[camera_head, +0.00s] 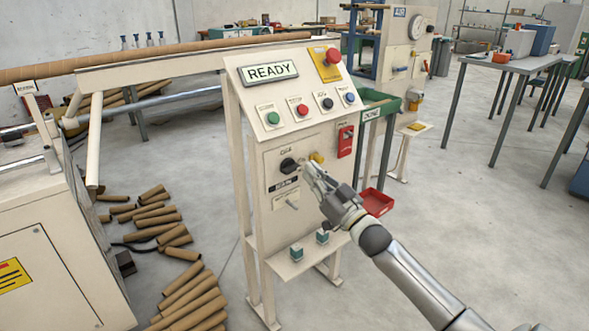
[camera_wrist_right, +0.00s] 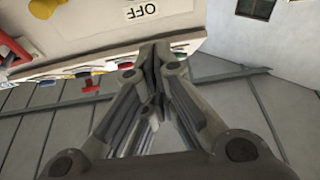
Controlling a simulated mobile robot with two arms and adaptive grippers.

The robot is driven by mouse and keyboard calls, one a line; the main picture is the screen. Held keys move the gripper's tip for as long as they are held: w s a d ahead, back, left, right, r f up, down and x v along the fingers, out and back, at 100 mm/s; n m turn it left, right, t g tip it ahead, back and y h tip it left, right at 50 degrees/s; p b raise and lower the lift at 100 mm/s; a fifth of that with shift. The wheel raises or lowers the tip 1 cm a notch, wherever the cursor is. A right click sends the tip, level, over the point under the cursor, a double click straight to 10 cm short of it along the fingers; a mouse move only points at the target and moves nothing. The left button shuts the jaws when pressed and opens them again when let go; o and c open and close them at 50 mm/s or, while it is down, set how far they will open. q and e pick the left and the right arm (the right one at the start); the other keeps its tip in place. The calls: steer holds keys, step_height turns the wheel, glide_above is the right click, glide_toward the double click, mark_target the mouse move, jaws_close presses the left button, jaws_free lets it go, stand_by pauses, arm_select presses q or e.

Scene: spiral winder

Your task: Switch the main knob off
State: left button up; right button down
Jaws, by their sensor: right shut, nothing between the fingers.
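The main knob looks to be the black round knob (camera_head: 288,165) on the lower face of the cream control panel (camera_head: 262,140). A dark label (camera_head: 284,186) is below it. My right gripper (camera_head: 307,164) is shut and empty, its fingertips just right of the black knob. I cannot tell whether they touch the panel. In the right wrist view the closed fingers (camera_wrist_right: 155,50) point toward the panel face, near a label reading OFF (camera_wrist_right: 148,10). The black knob cannot be made out there. My left gripper is not in view.
A yellow knob (camera_head: 317,157) and a red switch (camera_head: 346,141) are right of the black knob. Coloured buttons and a red emergency button (camera_head: 333,56) are above. A red tray (camera_head: 376,202) is behind my right gripper. Cardboard tubes (camera_head: 190,296) lie on the floor at left.

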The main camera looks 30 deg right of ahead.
step_height(320, 180, up, 3)
glide_above(290, 168)
steer(key=s, duration=0.4)
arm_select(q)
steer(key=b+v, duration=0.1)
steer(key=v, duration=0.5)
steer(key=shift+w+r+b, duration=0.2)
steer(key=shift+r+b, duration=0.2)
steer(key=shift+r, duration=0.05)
arm_select(e)
steer(key=shift+w+a+f, duration=0.1)
steer(key=shift+a+f, duration=0.15)
steer(key=shift+f, duration=0.9)
steer(key=shift+w+a+f, duration=0.1)
steer(key=shift+a+f, duration=0.1)
steer(key=shift+f, duration=0.9)
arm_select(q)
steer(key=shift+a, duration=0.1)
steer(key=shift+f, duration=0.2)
arm_select(e)
steer(key=shift+a+n, duration=0.1)
steer(key=shift+n, duration=0.5)
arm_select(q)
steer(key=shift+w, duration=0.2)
arm_select(e)
steer(key=shift+a+f+n+y, duration=0.1)
steer(key=shift+f+n+y, duration=0.05)
steer(key=shift+n+y, duration=0.55)
